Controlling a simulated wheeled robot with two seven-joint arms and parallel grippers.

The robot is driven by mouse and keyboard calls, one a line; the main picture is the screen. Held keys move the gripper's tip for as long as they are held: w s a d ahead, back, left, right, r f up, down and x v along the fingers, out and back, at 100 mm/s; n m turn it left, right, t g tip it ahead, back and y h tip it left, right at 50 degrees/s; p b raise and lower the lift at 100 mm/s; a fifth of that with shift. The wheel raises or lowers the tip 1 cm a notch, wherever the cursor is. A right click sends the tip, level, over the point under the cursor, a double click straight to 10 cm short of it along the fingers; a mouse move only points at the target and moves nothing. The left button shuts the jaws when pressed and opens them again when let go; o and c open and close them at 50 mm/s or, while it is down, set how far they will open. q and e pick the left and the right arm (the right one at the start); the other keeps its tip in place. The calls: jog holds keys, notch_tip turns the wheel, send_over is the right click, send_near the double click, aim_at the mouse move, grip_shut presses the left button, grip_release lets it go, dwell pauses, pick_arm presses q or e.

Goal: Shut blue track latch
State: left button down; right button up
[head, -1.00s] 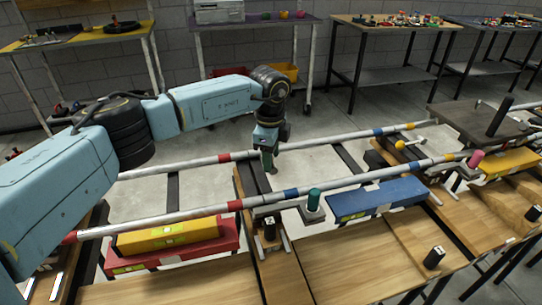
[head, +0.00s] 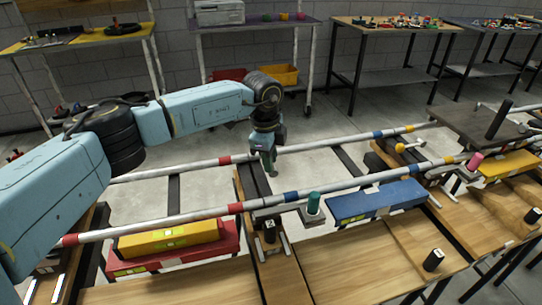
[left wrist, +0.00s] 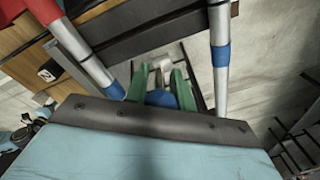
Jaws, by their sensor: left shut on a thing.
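My left gripper (head: 270,166) reaches down between two rails with red and blue bands, above a dark crossbar. In the left wrist view its green fingers (left wrist: 161,82) close around a round blue knob (left wrist: 162,98), which looks like the blue track latch's handle. A pale latch part (left wrist: 162,63) shows just beyond the fingertips. The latch is hidden behind my gripper in the head view, so I cannot tell its angle. My right gripper is not in view.
The near rail (head: 155,217) and far rail (head: 330,144) flank my gripper. A green cylinder (head: 313,203) stands on the near side. A blue box (head: 378,202) lies to its right. A yellow-knobbed latch (head: 400,147) is farther right. Bare floor shows between the rails.

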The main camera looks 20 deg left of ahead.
pick_arm(q)
jog(key=a+t+h+p, duration=0.1)
jog(key=s+t+h+p, duration=0.1)
jog(key=h, duration=0.1)
jog(key=shift+s+a+f+h, duration=0.1)
jog(key=shift+a+f+h, duration=0.2)
jog(key=shift+a+f, duration=0.05)
jog(key=shift+s+a+f+t+h+p, duration=0.1)
jog(key=shift+a+f+t+h+p, duration=0.1)
jog(key=shift+t+h, duration=0.2)
jog(key=shift+s+a+f+t+h+p, duration=0.1)
jog(key=shift+t+h+p, duration=0.1)
jog(key=shift+t+h, duration=0.2)
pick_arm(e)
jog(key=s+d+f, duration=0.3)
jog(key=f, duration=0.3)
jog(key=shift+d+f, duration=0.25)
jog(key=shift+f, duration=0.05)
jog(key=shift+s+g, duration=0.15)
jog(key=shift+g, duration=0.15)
